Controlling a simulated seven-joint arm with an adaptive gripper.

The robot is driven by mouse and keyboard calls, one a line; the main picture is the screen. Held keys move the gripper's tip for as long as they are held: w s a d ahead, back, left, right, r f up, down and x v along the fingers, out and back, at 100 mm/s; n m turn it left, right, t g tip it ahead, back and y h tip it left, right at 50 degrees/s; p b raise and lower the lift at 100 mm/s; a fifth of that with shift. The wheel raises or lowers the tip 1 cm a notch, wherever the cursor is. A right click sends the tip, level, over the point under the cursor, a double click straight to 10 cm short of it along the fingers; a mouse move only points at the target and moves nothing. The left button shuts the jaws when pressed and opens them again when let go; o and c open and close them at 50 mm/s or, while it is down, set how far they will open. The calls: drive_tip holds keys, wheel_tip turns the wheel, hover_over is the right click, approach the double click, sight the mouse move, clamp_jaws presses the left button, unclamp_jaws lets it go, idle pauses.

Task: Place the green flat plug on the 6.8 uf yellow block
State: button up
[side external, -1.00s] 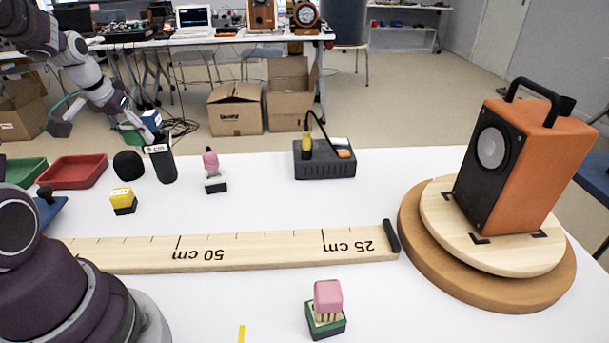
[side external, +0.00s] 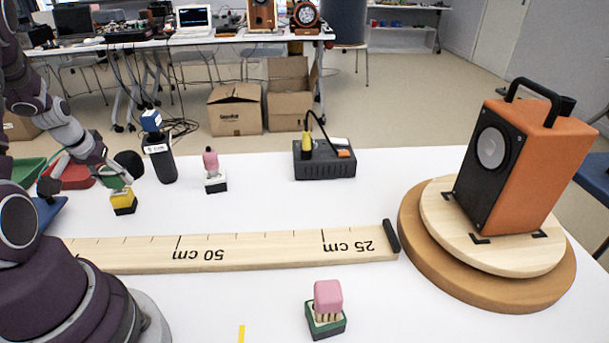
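My gripper (side external: 113,173) is at the left of the table, just above the yellow block (side external: 124,199), and seems shut on the green flat plug (side external: 116,181). The plug shows as a small green patch, partly hidden by the fingers. It is over the top of the yellow block; I cannot tell whether they touch. The yellow block stands upright on a dark base. Its marking is too small to read.
A black microphone-like ball (side external: 129,163), a black handheld device (side external: 160,160) and a pink plug (side external: 211,163) on a white base stand close by. Red (side external: 76,176) and green (side external: 26,170) trays lie left. A wooden ruler (side external: 270,251) lies in front.

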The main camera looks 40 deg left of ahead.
drive_tip(key=o, duration=0.4)
drive_tip(key=shift+r, duration=0.1)
drive_tip(key=shift+r, duration=0.35)
drive_tip(key=v, duration=1.1)
drive_tip(key=w+d+r+m+t+h, duration=0.1)
drive_tip(key=w+d+r+m, duration=0.2)
drive_tip(key=w+d, duration=0.5)
drive_tip(key=s+d+m, duration=0.1)
drive_tip(key=d+m, duration=0.1)
drive_tip(key=d, duration=0.3)
drive_tip(key=s+d+r+m+h, duration=0.1)
drive_tip(key=d+m, duration=0.1)
drive_tip(key=d, duration=0.4)
drive_tip(key=s+d+m+t+h, duration=0.1)
drive_tip(key=d+m, duration=0.1)
drive_tip(key=d, duration=0.3)
drive_tip(key=shift+s+d+r, duration=0.15)
drive_tip(key=shift+s+d, duration=0.05)
drive_tip(key=shift+d, duration=0.2)
